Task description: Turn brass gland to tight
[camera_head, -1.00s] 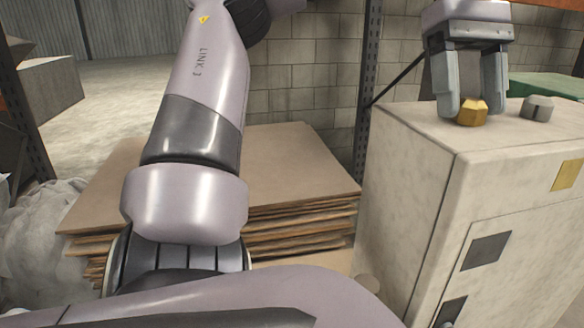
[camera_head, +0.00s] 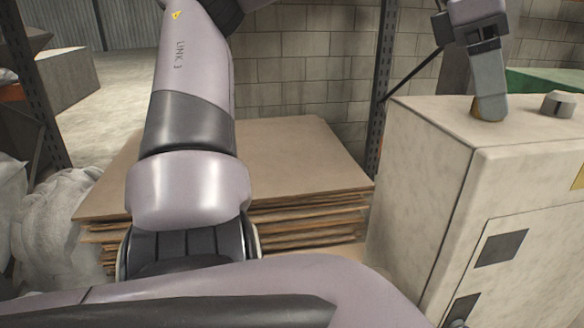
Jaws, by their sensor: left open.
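The brass gland (camera_head: 475,104) is on top of the pale cabinet (camera_head: 430,125), near its back edge. Only a thin strip of the gland shows, at the left of the finger in front of it. My left gripper (camera_head: 489,110) points down at the gland and is open. It is seen edge-on, so the near finger covers most of the gland and the far finger is hidden. I cannot tell whether either finger touches the gland. My right gripper is not in view.
A grey knob-like fitting (camera_head: 558,104) stands on the cabinet top to the right of the gripper. A stack of brown sheets (camera_head: 290,165) lies left of the cabinet. A green box (camera_head: 545,82) is behind it. My own arm crosses the left and front.

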